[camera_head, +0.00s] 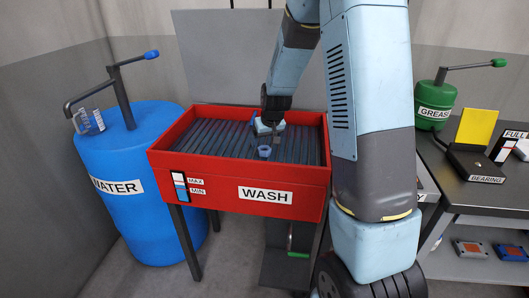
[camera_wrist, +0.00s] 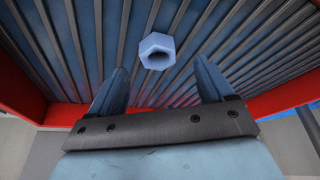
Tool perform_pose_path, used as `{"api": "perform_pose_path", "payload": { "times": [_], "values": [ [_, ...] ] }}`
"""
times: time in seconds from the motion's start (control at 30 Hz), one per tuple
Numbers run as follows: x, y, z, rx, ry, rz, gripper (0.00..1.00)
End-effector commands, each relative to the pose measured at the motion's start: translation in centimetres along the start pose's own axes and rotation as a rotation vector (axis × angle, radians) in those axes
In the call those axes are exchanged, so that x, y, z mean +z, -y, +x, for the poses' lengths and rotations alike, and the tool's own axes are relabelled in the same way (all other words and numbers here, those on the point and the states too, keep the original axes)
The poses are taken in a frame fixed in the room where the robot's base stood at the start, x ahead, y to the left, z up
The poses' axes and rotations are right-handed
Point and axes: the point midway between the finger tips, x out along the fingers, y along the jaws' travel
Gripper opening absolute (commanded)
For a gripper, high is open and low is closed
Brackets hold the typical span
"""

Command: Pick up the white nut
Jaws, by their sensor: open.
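The white nut, a pale hexagonal ring with a dark hole, lies on the slatted rack inside the red wash tub (camera_head: 240,171). It shows in the head view (camera_head: 264,152) and in the wrist view (camera_wrist: 157,50). My gripper (camera_head: 268,127) is over the tub, behind the nut in the head view. In the wrist view my gripper (camera_wrist: 161,72) is open and empty. The nut appears just beyond the fingertips, roughly centred between the two fingers and not visibly touched by them. The exact height of the fingers above the rack is hard to tell.
A blue water barrel (camera_head: 135,180) with a tap stands left of the tub. At the right, a dark bench (camera_head: 480,190) carries a yellow panel (camera_head: 475,127), and a green grease container (camera_head: 435,103) stands nearby. The tub's red rim surrounds the rack.

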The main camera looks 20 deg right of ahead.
Motion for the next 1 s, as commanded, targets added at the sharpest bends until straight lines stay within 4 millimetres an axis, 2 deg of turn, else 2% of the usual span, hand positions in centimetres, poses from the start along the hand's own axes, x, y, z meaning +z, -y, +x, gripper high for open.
{"api": "perform_pose_path", "payload": {
  "times": [0.33,0.7,1.0],
  "values": [
    [0.1,-0.3,4.1,0.000,0.003,0.000,0.81],
    [0.0,-0.3,4.8,0.000,0.002,0.000,0.81],
    [0.0,-0.3,4.8,0.000,0.002,0.001,0.53]
  ]
}}
